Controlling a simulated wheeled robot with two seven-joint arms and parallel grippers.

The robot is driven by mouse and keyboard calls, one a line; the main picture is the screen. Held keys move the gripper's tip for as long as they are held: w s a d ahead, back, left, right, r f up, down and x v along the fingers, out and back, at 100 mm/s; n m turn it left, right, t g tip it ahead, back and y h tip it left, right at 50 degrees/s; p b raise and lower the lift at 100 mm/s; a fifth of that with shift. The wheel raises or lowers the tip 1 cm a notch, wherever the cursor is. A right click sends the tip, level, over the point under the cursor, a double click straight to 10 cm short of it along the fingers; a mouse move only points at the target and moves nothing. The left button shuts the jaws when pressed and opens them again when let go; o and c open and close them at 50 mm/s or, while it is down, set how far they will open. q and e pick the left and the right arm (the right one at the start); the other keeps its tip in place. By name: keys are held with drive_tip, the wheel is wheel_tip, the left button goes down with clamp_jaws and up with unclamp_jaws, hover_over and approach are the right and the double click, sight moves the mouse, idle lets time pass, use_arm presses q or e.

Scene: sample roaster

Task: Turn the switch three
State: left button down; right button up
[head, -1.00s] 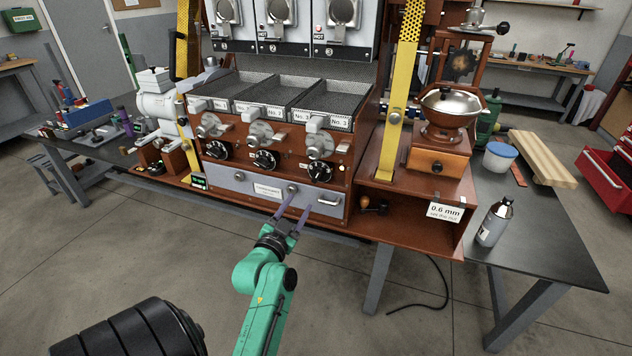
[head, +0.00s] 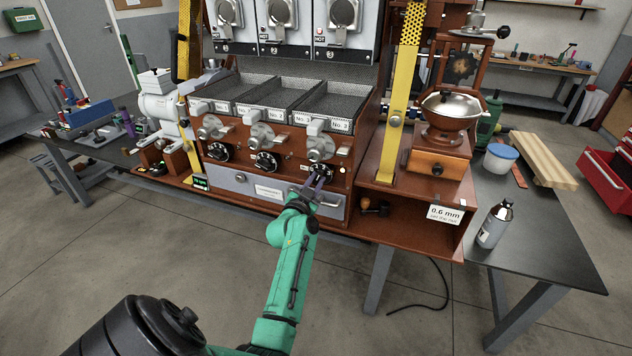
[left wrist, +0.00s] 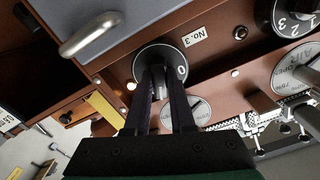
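In the head view the knob (head: 318,170) is partly hidden by my left gripper (head: 314,182). My left gripper (left wrist: 161,78) has its two dark fingers on either side of the knob's handle, with a gap between them. Whether the fingers touch the handle I cannot tell. My right gripper is not in view.
A grey drawer (head: 262,190) with metal handles lies just below the knobs. Two similar black knobs (head: 266,161) (head: 217,151) sit to the left. A metal lever (head: 318,148) is close above the No. 3 knob. A wooden shelf box (head: 400,215) stands to the right.

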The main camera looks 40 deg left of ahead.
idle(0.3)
use_arm(q)
drive_tip(key=n+p, duration=0.1)
drive_tip(key=n, duration=0.2)
drive_tip(key=shift+r+n, duration=0.1)
drive_tip(key=shift+n, duration=0.3)
drive_tip(key=n+p, duration=0.2)
drive_tip(key=n, duration=0.3)
drive_tip(key=n+p, duration=0.1)
drive_tip(key=n, duration=0.4)
drive_tip(key=shift+n, duration=1.9)
